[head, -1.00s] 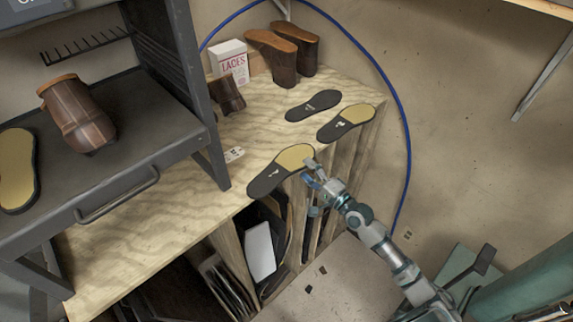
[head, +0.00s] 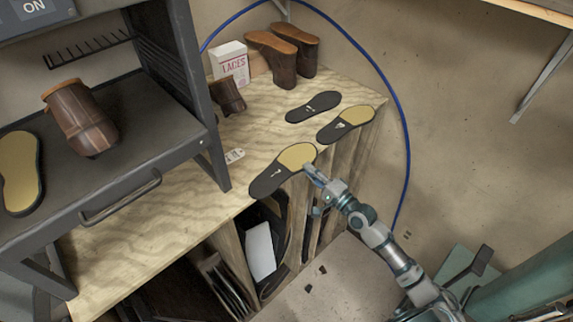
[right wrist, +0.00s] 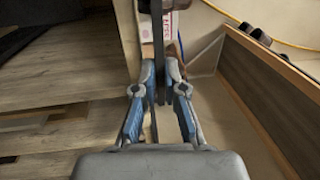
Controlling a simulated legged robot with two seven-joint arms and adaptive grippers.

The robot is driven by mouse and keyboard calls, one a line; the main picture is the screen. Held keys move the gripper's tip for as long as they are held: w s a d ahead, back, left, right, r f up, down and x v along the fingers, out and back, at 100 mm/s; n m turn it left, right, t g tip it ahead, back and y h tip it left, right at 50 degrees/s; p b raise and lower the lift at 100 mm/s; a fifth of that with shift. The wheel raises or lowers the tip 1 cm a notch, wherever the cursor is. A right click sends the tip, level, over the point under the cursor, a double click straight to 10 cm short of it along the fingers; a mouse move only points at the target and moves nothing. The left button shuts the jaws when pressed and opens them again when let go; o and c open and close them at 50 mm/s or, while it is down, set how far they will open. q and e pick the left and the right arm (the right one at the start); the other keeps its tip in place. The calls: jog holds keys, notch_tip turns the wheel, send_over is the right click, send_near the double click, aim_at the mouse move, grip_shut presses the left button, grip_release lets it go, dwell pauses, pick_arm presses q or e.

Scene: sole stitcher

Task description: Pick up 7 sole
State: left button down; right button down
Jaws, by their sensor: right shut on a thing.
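A dark sole with a tan heel patch (head: 296,156) lies at the front edge of the plywood bench top, and part of it overhangs the edge. Its small pale mark looks like a 7, but I cannot read it surely. My right gripper (head: 310,172) is shut on this sole's near edge. In the right wrist view the sole (right wrist: 158,45) shows edge-on as a thin dark strip between the fingertips (right wrist: 160,75). Two other soles lie further back: a tan and dark one (head: 355,115) and an all-dark one (head: 313,107). My left gripper is not in view.
A grey machine shelf (head: 120,165) at left holds a brown boot (head: 80,120) and another sole (head: 20,172). A laces box (head: 230,63) and brown boots (head: 283,55) stand at the back. Below the bench (head: 130,235) are upright slots with dark sheets.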

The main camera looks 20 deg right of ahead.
jog(key=s+d+r+b, duration=0.1)
jog(key=s+d+b, duration=0.1)
jog(key=s, duration=0.4)
jog(key=s+d+r+b, duration=0.1)
jog(key=s+d+b, duration=0.1)
jog(key=s, duration=0.4)
jog(key=shift+s+d+r, duration=0.15)
jog(key=shift+d+r, duration=0.25)
jog(key=shift+d, duration=0.05)
